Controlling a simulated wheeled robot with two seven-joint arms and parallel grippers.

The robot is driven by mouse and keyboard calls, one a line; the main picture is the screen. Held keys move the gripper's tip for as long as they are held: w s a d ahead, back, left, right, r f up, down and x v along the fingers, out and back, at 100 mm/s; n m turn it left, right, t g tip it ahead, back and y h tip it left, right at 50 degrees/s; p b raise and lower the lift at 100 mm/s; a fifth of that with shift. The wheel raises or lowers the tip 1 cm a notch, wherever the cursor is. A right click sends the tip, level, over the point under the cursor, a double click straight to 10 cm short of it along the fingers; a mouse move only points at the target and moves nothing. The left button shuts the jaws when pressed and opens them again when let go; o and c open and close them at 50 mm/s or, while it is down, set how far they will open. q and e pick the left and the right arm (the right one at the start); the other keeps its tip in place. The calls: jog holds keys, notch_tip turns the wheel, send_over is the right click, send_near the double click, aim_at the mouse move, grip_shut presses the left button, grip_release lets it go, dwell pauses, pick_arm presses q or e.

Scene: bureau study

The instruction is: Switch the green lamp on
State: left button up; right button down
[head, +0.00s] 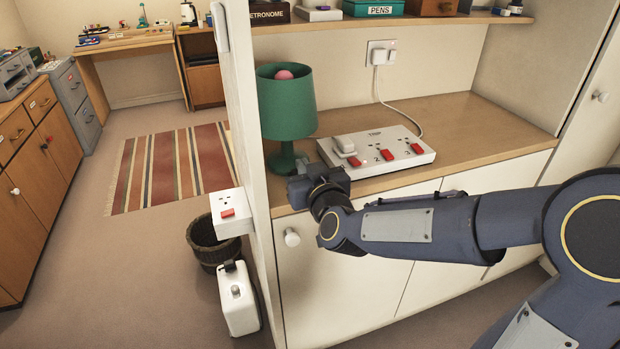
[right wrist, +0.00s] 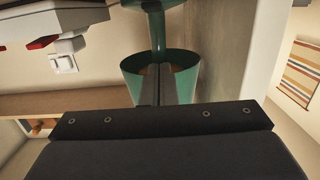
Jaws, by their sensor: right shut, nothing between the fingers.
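The green lamp (head: 287,108) stands upright at the left end of the wooden counter, against the partition. I see no glow from its shade. A pink rounded thing shows at the top of the shade. My right gripper (head: 298,186) is at the counter's front edge, just in front of the lamp's base. Its fingers are shut and empty. In the right wrist view the picture is upside down: the shut fingers (right wrist: 165,82) overlap the lamp's green shade (right wrist: 137,76). I cannot tell whether they touch the lamp. My left gripper is not in view.
A white power strip (head: 418,154) with red switches and a plug lies right of the lamp. Its cable runs to a wall socket (head: 381,52). A white box with a red switch (head: 229,212) is on the partition's end. A shelf (head: 400,20) hangs above; the counter's right side is clear.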

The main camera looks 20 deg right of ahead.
jog(key=w, duration=0.4)
jog(key=shift+f, duration=0.3)
jog(key=shift+w+a+f+b, duration=0.1)
jog(key=shift+w+f+b, duration=0.15)
jog(key=shift+f, duration=0.35)
jog(key=shift+w+f+b, duration=0.15)
jog(key=shift+f+b, duration=0.05)
jog(key=shift+f, duration=0.4)
jog(key=shift+w+f, duration=0.1)
jog(key=shift+f, duration=0.65)
